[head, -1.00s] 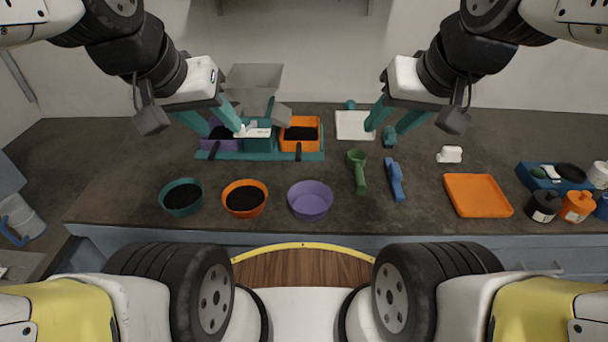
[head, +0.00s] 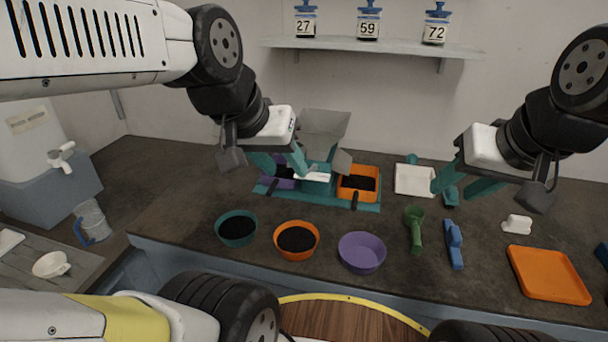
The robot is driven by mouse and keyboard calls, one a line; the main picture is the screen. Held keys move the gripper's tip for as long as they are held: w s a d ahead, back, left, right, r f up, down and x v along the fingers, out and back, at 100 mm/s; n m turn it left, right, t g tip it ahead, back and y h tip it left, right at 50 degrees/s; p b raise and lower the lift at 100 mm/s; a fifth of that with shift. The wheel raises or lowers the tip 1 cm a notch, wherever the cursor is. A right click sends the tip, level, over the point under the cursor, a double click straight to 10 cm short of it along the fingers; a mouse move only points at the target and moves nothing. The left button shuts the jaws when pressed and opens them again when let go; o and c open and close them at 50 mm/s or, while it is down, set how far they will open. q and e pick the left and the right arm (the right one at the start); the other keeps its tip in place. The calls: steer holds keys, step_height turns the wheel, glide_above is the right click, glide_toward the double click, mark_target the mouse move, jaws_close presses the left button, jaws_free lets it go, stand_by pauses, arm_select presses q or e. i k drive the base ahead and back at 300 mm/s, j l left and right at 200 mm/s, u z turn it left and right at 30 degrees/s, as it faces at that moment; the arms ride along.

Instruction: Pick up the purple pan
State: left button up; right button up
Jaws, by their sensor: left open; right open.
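The purple pan (head: 362,252) is a round, empty bowl near the front edge of the counter, right of the orange bowl. My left gripper (head: 291,172) has its teal fingers apart in front of the sieve shaker (head: 317,186), behind and left of the pan. Its fingers partly hide the shaker's left purple bin (head: 283,181). My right gripper (head: 449,190) is open and empty, above the counter beside the white tray, behind and right of the pan. Neither gripper touches the pan.
A teal bowl (head: 237,228) and an orange bowl (head: 296,238), both with black grains, stand left of the pan. A green scoop (head: 415,229), a blue brush-like tool (head: 453,243), a white tray (head: 414,180) and an orange tray (head: 548,274) lie to the right.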

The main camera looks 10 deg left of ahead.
mark_target(283, 177)
steer(key=l+u, duration=0.35)
steer(key=l, duration=0.15)
steer(key=l+u, duration=0.35)
steer(key=k+l+u, duration=0.2)
steer(key=l+u, duration=0.15)
steer(key=l, duration=0.2)
